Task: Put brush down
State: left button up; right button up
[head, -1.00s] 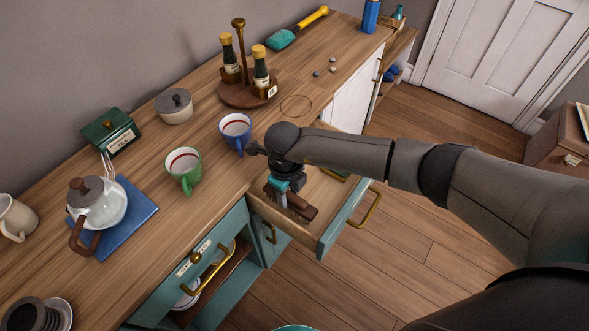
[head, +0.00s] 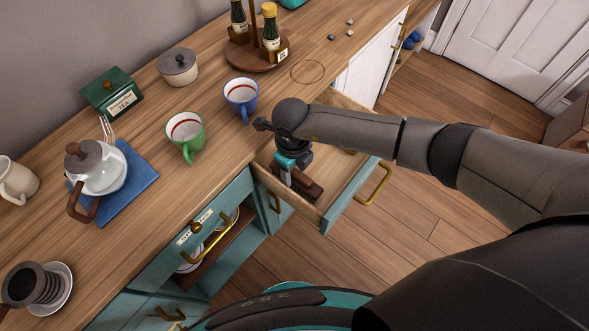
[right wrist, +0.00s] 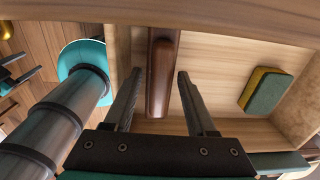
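The brush has a dark brown wooden back (right wrist: 160,75) and lies in the open drawer (head: 345,208). In the head view the brush (head: 312,187) is partly hidden under my right gripper (head: 287,168). My right gripper (right wrist: 160,78) reaches down into the drawer, with its fingers apart on either side of the brush and a gap showing. The bristles are mostly hidden now. My left gripper is not seen in the head view.
A green and yellow sponge (right wrist: 268,92) lies in the same drawer. On the counter near the drawer stand a blue mug (head: 241,98) and a green mug (head: 186,136). The drawer's front has a brass handle (head: 374,187).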

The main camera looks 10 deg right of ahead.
aim_at(294, 172)
jog(key=shift+r, duration=0.35)
notch_tip(294, 172, up, 12)
jog(key=p, duration=0.2)
jog(key=shift+a+f, duration=0.15)
jog(key=shift+f, duration=0.05)
jog(key=shift+s, duration=0.1)
